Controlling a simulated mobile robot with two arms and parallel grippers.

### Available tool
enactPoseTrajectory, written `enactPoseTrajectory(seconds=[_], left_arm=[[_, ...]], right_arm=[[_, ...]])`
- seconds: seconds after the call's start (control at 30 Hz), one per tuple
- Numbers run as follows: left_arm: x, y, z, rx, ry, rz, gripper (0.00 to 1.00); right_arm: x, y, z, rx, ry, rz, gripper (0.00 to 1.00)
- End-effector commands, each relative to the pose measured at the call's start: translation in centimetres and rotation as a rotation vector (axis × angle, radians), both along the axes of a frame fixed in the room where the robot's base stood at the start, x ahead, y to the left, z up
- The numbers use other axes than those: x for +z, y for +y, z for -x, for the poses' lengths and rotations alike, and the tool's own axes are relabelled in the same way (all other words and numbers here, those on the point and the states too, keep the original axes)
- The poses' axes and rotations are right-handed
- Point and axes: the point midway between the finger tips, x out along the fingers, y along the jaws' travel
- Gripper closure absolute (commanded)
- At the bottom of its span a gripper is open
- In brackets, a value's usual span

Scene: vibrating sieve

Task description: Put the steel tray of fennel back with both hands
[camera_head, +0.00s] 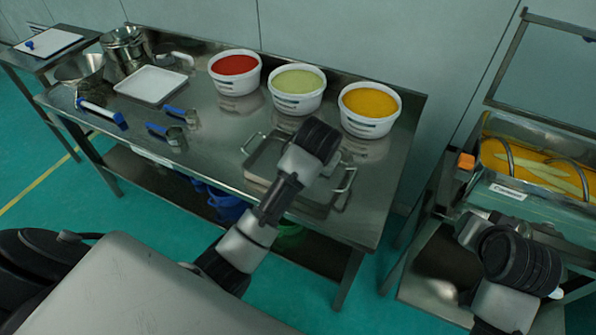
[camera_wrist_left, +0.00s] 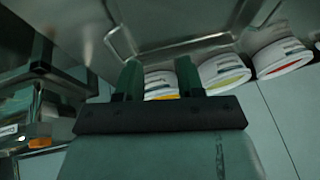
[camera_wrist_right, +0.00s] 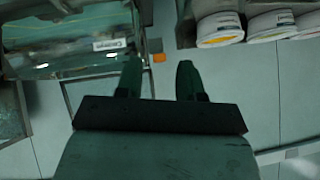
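The steel tray (camera_head: 265,160) with wire handles sits near the front right of the steel table. Its visible part looks bare; my left arm covers its middle, so I cannot tell whether fennel is in it. My left gripper (camera_wrist_left: 158,80) has its fingers apart and empty. A steel tray-like rim (camera_wrist_left: 195,42) shows above them in the left wrist view. In the head view the left fingers are hidden behind the wrist. My right gripper (camera_wrist_right: 158,80) is open and empty, in front of the sieve machine (camera_wrist_right: 60,62) at the right of the table.
White tubs of red (camera_head: 238,85), pale green (camera_head: 297,103) and yellow (camera_head: 368,125) contents stand along the table's back. A white tray (camera_head: 151,85), blue-handled scoops (camera_head: 168,131) and metal bowls (camera_head: 122,42) lie left. The sieve (camera_head: 508,193) holds yellow material with pale pieces.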

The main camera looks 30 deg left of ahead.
Motion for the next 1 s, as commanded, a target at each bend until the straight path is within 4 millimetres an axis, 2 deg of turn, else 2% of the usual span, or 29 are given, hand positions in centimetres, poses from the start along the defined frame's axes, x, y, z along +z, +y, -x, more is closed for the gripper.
enactPoseTrajectory(seconds=[0.1,0.23,0.8,0.9,0.97,1.0], left_arm=[[0.0,0.0,0.0,0.0,0.0,0.0,0.62],[0.0,0.0,0.0,0.0,0.0,0.0,0.62],[0.0,0.0,0.0,0.0,0.0,0.0,0.62],[-0.7,0.0,0.9,-0.004,0.006,0.005,0.62],[-1.6,0.1,2.3,-0.01,0.014,0.013,0.62],[-2.3,0.1,3.5,-0.015,0.02,0.021,0.62]], right_arm=[[1.3,-0.1,1.2,0.001,-0.003,-0.001,0.62],[2.0,-0.1,2.0,0.0,-0.001,-0.002,0.62],[2.1,-0.2,2.2,0.001,0.001,-0.001,0.62],[1.4,-0.4,2.7,0.004,0.016,0.009,0.62],[0.5,-0.7,3.6,0.01,0.038,0.024,0.62],[-0.3,-1.1,4.4,0.014,0.058,0.037,0.62]])
